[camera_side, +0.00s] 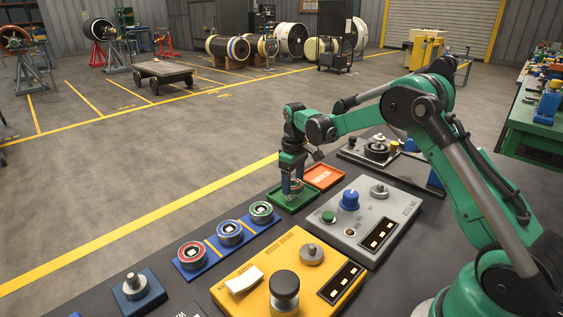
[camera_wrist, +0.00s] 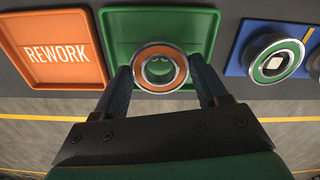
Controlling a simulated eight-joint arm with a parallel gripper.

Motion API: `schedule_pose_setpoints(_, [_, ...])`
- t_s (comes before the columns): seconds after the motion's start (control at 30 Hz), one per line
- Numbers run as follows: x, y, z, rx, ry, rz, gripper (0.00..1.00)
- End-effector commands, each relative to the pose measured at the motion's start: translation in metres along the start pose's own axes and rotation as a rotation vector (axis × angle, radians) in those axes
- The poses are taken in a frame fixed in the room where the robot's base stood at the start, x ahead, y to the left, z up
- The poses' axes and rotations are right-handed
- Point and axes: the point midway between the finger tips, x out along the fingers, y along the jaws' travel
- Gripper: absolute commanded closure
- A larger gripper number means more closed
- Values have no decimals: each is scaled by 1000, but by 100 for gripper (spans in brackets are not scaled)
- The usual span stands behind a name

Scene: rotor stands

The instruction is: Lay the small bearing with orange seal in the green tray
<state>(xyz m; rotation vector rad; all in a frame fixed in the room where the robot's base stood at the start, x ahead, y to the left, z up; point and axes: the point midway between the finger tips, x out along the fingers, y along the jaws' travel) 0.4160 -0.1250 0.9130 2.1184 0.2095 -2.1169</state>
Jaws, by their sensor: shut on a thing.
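The small bearing with orange seal (camera_wrist: 142,68) is a steel ring with an orange face and an open middle. My gripper (camera_wrist: 160,76) is shut on it, with one dark finger on each side. The green tray (camera_wrist: 160,20) lies directly beneath, and its green floor shows through the bearing's hole. In the side view my gripper (camera_side: 292,185) points down into the area of the green tray (camera_side: 309,199). The bearing is mostly hidden there by the fingers. I cannot tell whether it touches the tray floor.
An orange REWORK tray (camera_wrist: 55,50) adjoins the green tray. A blue rack (camera_side: 211,249) holds bearings with red, blue and green seals on the other side. A grey panel (camera_side: 345,240) and a yellow panel (camera_side: 240,270) with knobs stand nearer the camera.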

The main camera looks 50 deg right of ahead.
Motion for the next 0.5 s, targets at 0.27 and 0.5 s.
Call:
schedule_pose_setpoints(0.27, [18,0,0,0,0,0,92])
schedule_pose_setpoints(0.5, [21,0,0,0,0,0,92])
